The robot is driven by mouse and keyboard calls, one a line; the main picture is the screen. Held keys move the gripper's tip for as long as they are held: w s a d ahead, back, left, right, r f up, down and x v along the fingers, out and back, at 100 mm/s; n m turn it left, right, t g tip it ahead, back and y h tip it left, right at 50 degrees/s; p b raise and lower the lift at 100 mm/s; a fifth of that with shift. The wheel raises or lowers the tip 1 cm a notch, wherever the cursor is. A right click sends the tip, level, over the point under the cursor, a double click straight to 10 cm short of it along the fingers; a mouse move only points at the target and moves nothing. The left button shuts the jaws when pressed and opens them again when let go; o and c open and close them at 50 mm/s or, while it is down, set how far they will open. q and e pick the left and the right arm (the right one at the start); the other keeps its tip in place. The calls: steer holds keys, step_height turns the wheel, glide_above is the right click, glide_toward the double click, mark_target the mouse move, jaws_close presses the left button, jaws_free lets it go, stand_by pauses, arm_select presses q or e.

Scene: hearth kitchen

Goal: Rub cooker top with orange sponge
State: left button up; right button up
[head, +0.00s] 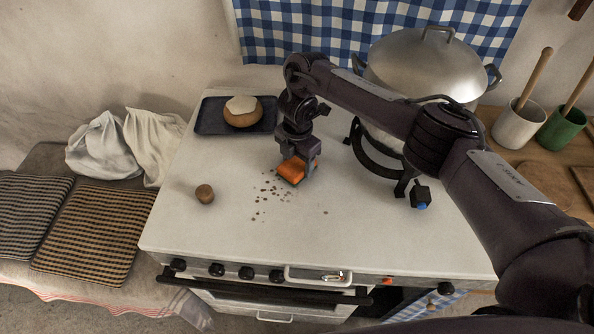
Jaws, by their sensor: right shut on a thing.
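The orange sponge (291,170) is in my right gripper (297,168), which is shut on it and points down at the white cooker top (230,228). The sponge is low over the cooker top; I cannot tell for sure whether it touches. Brown specks (268,196) lie scattered on the cooker top just left of and in front of the sponge. My right arm reaches in from the right and hides part of the cooker top. My left gripper is not in view.
A small brown round item (204,193) sits left of the specks. A dark tray (212,118) with a white-topped loaf (241,111) stands at the back left. A large lidded pot (425,62) stands behind my arm. The front left top is clear.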

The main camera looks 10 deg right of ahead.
mark_target(284, 172)
steer(key=shift+w, duration=0.2)
steer(key=shift+w+a+f+b, duration=0.1)
steer(key=shift+w+a+b, duration=0.15)
steer(key=shift+a, duration=0.35)
steer(key=shift+w+a+b, duration=0.15)
steer(key=shift+a+b, duration=0.05)
steer(key=shift+a, duration=0.35)
steer(key=shift+w+a, duration=0.1)
steer(key=shift+a, duration=0.25)
steer(key=s+p, duration=0.1)
steer(key=p, duration=0.2)
steer(key=shift+s+a+r, duration=0.1)
steer(key=shift+s+r, duration=0.2)
steer(key=shift+s, duration=0.05)
steer(key=shift+s+a+f+p, duration=0.1)
steer(key=shift+s+a+p, duration=0.1)
steer(key=shift+s+p, duration=0.4)
steer(key=shift+s+a+f+p, duration=0.1)
steer(key=shift+s+f+p, duration=0.1)
steer(key=shift+s+p, duration=0.1)
